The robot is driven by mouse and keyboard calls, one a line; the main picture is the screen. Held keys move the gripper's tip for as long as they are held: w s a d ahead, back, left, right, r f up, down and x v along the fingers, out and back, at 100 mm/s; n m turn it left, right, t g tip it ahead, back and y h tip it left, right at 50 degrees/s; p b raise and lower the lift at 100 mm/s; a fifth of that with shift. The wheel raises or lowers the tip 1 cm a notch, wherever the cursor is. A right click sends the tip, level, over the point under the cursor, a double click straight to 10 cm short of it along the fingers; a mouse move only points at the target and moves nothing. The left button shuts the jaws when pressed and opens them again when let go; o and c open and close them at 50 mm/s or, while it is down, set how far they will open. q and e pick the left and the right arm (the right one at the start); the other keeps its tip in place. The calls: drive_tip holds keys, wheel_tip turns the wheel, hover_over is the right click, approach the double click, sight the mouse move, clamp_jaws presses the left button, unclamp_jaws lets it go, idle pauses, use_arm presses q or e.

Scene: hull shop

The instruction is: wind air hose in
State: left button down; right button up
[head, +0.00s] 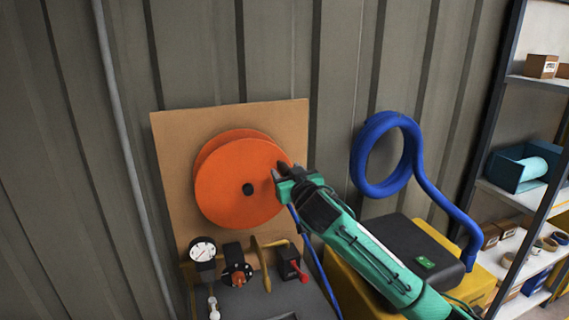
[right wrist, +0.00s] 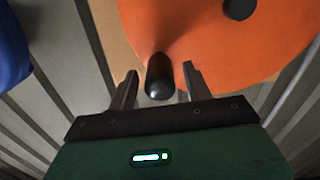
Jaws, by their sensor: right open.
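An orange hose reel (head: 235,185) with a black hub is mounted on a tan backboard (head: 172,140). My right gripper (head: 279,172) is at the reel's right edge. In the right wrist view, the black crank knob (right wrist: 159,77) stands out from the orange reel face (right wrist: 205,35). It lies between the two spread fingers of my right gripper (right wrist: 160,88), with gaps on both sides. In the head view the gripper hides the knob. A thin blue hose (head: 318,262) runs down from behind my right gripper and forearm. My left gripper is not in view.
A thick blue coiled hose (head: 363,150) hangs on the corrugated wall right of the reel. Below the reel are a gauge (head: 203,250) and a red-handled valve (head: 298,270). A yellow case with a black top (head: 400,240) stands under my right arm. Shelves (head: 540,84) line the right.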

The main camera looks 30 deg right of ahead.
drive_tip(key=shift+x, duration=1.2)
drive_tip(key=shift+c, duration=0.4)
clamp_jaws()
drive_tip(key=shift+f, duration=0.1)
